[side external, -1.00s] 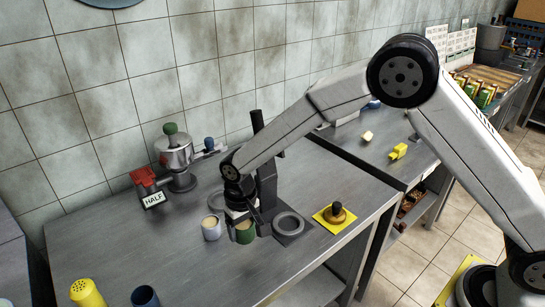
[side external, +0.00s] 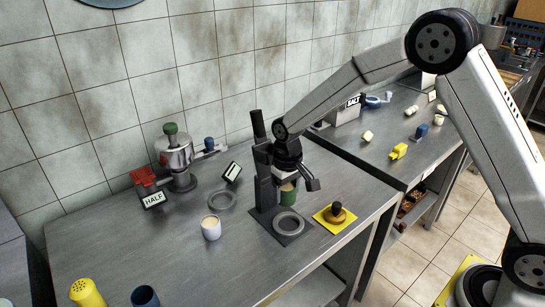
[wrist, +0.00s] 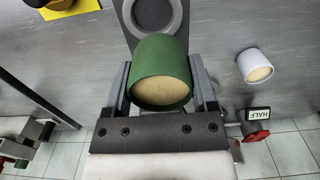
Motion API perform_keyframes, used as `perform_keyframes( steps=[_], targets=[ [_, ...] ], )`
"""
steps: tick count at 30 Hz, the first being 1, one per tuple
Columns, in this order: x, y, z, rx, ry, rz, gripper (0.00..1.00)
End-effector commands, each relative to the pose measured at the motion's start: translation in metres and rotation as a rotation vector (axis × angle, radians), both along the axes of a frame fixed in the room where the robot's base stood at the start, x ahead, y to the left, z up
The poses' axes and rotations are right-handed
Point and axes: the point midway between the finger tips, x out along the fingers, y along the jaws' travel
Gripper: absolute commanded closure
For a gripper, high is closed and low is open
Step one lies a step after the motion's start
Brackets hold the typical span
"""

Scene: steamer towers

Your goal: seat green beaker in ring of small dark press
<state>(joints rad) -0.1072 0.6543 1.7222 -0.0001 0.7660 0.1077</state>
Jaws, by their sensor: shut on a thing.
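My gripper (side external: 288,180) is shut on the green beaker (side external: 289,196), with one finger on each side. The wrist view shows the beaker (wrist: 160,58) between the fingers (wrist: 160,85), with a tan top or contents facing the camera. The small dark press (side external: 265,190) stands on the steel table, with a tall column and a flat base. Its grey ring (side external: 288,224) lies empty on the base. In the side view the beaker is just above and behind the ring. In the wrist view the ring (wrist: 154,30) shows beyond the beaker, partly hidden by it.
A white cup (side external: 211,230) with tan contents stands left of the press. A yellow mat (side external: 322,222) with a brown-and-black knobbed piece lies at its right. A loose ring (side external: 222,201), a small sign (side external: 232,173) and a metal pot (side external: 175,155) are behind left.

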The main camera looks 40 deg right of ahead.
Motion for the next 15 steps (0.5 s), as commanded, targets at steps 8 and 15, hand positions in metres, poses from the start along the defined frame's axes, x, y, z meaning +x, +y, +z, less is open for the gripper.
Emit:
perform_keyframes(
  steps=[8,15],
  targets=[
    [-0.001,-0.0113,0.0033,0.0,-0.002,0.001,1.0],
    [-0.0011,-0.0109,0.0028,0.0,-0.001,0.001,1.0]
  ],
)
